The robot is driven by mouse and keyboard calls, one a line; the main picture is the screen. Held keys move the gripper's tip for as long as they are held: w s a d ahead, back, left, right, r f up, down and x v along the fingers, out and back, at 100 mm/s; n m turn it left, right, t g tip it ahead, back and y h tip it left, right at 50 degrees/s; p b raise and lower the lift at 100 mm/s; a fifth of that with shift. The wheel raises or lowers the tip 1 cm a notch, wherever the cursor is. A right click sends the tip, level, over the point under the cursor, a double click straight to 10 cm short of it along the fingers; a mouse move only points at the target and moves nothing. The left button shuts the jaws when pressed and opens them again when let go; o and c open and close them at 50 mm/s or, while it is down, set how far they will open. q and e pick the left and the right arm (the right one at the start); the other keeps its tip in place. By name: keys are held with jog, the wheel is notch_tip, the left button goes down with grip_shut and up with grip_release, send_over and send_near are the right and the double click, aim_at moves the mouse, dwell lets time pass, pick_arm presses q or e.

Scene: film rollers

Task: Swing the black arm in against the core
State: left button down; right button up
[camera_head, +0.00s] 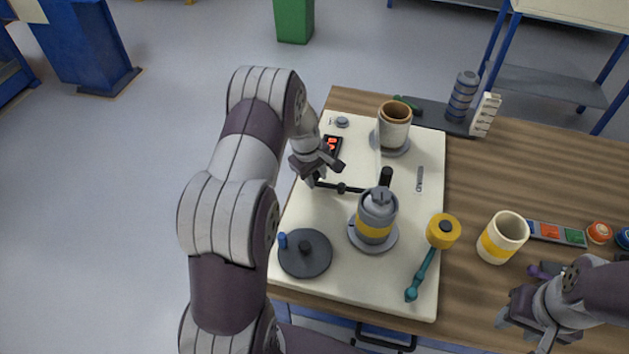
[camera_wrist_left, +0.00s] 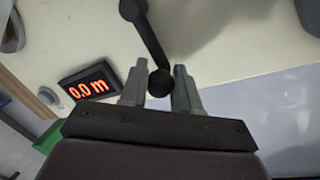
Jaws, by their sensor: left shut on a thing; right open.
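The black arm (camera_head: 341,188) lies across the white machine top, with an upright black post (camera_head: 386,177) near its right end. The grey core (camera_head: 377,202) with a yellow band stands on a grey disc just in front of that post; I cannot tell whether they touch. My left gripper (camera_head: 318,175) is at the black arm's left end. In the left wrist view its fingers (camera_wrist_left: 160,88) are closed around the arm's black end knob (camera_wrist_left: 160,82), and the arm (camera_wrist_left: 151,42) runs away from it. My right gripper (camera_head: 533,322) is open and empty at the lower right.
A white roll with a brown centre (camera_head: 393,126) stands behind. A display (camera_wrist_left: 88,83) reads 0.0 m. A dark disc with a blue knob (camera_head: 305,254), a teal-handled yellow tool (camera_head: 425,265) and a yellow-banded white cup (camera_head: 502,238) are nearby.

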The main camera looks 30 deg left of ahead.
pick_arm(q)
jog(key=shift+w+a+f+m+b, duration=0.15)
jog(key=shift+w+m+b, duration=0.25)
jog(key=shift+w+m, duration=0.5)
jog(key=shift+w+m+h+b, duration=0.15)
jog(key=shift+w+m, duration=0.05)
jog(key=shift+m, duration=0.45)
jog(key=shift+w+m+h+b, duration=0.15)
jog(key=shift+w+m, duration=0.05)
jog(key=shift+m, duration=0.45)
jog(key=shift+r, duration=0.2)
jog(key=c, duration=0.9)
grip_release()
jog(key=shift+o, duration=0.2)
jog(key=v, duration=1.2)
jog(key=shift+w+r, duration=0.2)
jog(key=shift+r, duration=0.15)
